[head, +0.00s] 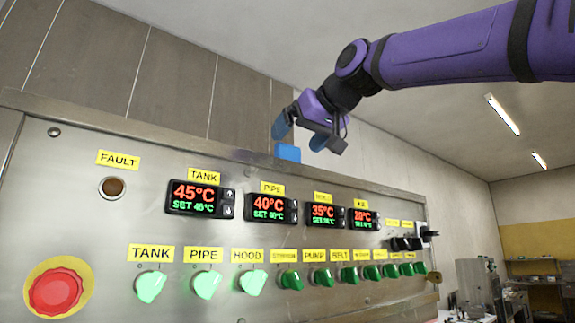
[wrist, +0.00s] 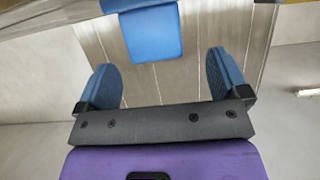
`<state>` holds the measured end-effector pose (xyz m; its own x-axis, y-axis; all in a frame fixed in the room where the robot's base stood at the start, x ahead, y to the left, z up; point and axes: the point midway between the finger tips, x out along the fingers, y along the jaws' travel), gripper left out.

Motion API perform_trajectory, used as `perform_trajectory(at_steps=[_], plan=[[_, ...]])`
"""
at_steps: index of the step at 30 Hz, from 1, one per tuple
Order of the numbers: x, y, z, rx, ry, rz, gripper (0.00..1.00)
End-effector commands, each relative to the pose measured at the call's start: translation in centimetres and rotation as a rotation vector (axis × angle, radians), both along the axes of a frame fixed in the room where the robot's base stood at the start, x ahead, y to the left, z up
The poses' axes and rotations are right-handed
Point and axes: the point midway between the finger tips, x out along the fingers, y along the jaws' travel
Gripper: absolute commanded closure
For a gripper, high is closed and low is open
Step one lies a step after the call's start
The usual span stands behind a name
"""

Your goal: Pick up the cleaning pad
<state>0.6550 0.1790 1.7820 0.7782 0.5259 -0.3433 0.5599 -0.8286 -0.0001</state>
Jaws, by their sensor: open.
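The cleaning pad is a blue block (head: 288,152) resting on the top edge of the steel control panel in the head view. In the wrist view the pad (wrist: 152,35) shows its blue faces beyond the fingertips, nearer the left finger's side than the right. My gripper (head: 300,138) is just above and beside the pad in the head view, with blue finger pads spread apart. In the wrist view my gripper (wrist: 161,65) is open, with nothing between its fingers.
The control panel (head: 140,225) fills the lower head view, with lit displays, green knobs and a red emergency button (head: 55,292). A tiled wall (head: 175,80) stands behind it. The air above the panel's right part is clear apart from my arm.

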Motion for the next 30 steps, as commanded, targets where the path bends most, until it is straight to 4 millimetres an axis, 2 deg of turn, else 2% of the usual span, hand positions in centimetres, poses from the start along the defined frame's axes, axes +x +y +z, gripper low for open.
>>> perform_trajectory(at_steps=[5,13,21,28,30], plan=[[1.1,0.5,-0.6,-0.001,0.001,0.0,0.06],[3.9,2.1,-2.0,0.001,0.001,0.002,0.06],[4.3,2.3,-2.1,0.0,0.0,0.0,0.06],[4.3,2.2,-2.1,0.0,0.0,0.0,0.59],[4.3,2.2,-2.1,0.001,-0.001,0.0,0.65]])
